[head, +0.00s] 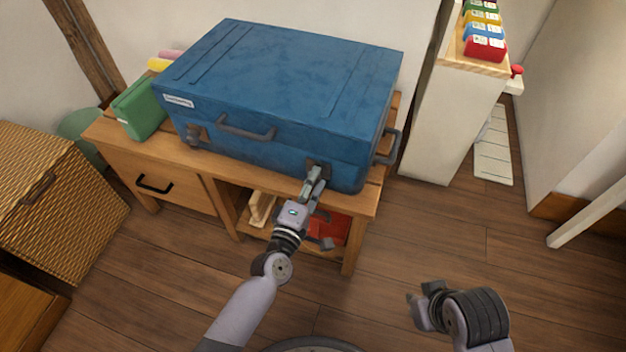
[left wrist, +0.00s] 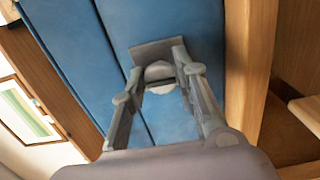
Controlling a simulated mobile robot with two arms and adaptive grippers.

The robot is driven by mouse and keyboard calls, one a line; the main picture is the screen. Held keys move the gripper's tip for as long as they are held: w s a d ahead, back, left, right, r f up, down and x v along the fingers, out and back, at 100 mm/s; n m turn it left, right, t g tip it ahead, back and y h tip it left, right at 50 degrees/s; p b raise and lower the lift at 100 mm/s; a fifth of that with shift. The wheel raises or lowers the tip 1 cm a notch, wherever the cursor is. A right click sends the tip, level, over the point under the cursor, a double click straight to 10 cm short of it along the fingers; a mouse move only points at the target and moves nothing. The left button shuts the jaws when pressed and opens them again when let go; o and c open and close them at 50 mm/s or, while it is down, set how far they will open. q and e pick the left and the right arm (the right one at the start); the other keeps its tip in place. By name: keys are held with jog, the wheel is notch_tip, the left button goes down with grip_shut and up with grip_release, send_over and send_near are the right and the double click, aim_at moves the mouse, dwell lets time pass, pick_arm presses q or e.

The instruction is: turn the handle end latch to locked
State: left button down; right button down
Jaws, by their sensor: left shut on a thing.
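A blue case (head: 285,85) lies closed on a wooden bench. Its front has a carry handle (head: 245,128), a left latch (head: 193,135) and a right latch near the end with the side handle (head: 388,147). My left gripper (head: 315,180) is at this right latch, which it largely hides in the head view. The latch's setting is hard to read. My right gripper (head: 422,303) is away from the case, low at right.
The bench (head: 180,158) has a drawer at left and an open shelf with a red thing (head: 335,228) under the right latch. A green box (head: 138,106) stands left of the case. A wicker basket (head: 60,200) is at far left. The floor at right is clear.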

dwell(0.4)
pick_arm(q)
jog(key=c, duration=1.3)
grip_release()
jog(key=v, duration=1.2)
